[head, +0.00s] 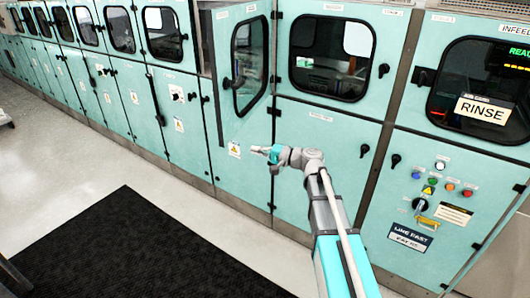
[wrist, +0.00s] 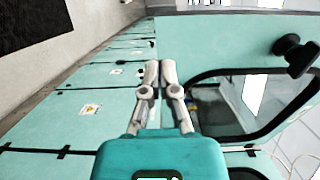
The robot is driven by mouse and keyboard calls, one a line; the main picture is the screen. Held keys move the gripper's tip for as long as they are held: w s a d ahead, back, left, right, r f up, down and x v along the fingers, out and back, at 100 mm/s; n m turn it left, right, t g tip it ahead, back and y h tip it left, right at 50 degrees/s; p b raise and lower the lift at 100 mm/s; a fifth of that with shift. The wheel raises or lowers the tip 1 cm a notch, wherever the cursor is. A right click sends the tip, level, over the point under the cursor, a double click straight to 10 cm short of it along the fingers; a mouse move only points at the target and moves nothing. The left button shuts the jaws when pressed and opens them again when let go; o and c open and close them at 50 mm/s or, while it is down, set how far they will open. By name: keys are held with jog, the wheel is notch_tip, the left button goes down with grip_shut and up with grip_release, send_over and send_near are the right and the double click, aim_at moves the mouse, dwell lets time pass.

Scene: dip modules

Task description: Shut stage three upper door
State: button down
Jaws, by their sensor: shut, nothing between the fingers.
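One upper door (head: 226,115), a teal panel with a rounded dark-framed window, stands swung out from the cabinet row in the head view. Its hinges are on its right side, and a black knob (head: 228,83) is near its left edge. I cannot read its label clearly. Contact cannot be told.
The neighbouring upper door (head: 330,55) to the right is closed. More closed teal doors (head: 105,30) run off to the left. A control panel with buttons (head: 433,181) is at the right. A black mat (head: 130,250) lies on clear floor in front.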

aim_at(226, 144)
jog(key=x, duration=0.9)
jog(key=shift+w+a, duration=0.1)
dwell(0.3)
